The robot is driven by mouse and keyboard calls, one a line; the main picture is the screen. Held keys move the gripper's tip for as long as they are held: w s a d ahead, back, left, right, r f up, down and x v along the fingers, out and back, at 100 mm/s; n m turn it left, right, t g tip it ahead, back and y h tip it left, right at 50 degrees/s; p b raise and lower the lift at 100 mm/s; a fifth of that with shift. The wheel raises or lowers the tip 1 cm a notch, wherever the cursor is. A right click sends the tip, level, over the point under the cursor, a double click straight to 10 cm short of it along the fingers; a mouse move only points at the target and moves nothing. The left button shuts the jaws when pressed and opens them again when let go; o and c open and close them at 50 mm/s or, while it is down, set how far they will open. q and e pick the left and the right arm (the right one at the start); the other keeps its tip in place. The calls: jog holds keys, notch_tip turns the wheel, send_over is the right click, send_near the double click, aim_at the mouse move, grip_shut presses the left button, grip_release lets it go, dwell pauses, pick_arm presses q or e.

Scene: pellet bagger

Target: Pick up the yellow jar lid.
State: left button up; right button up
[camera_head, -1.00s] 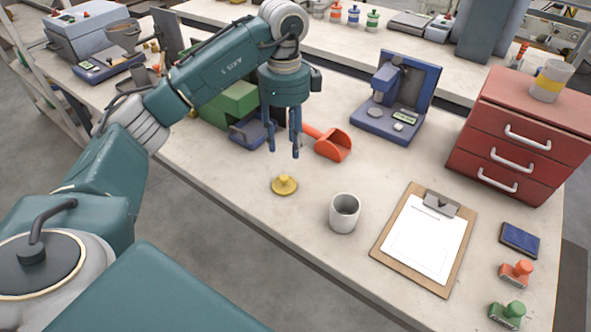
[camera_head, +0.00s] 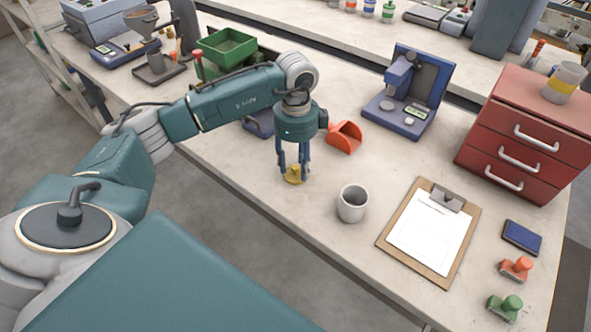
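The yellow jar lid (camera_head: 293,179) lies flat on the bench, knob up, near the front edge. My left gripper (camera_head: 294,174) points straight down over it. Its fingers are apart, one on either side of the lid's knob, with the tips at about the lid's height. I cannot tell whether the fingers touch the lid. My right gripper is not in view.
A grey cup (camera_head: 352,204) stands close to the right of the lid. A red scoop (camera_head: 344,137) lies behind the gripper. A clipboard (camera_head: 431,231) lies farther right, before a red drawer cabinet (camera_head: 522,137). A blue machine (camera_head: 408,92) stands at the back.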

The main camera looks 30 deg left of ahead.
pick_arm(q)
jog(key=c, duration=0.9)
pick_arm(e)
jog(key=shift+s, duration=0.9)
pick_arm(q)
jog(key=shift+r, duration=0.1)
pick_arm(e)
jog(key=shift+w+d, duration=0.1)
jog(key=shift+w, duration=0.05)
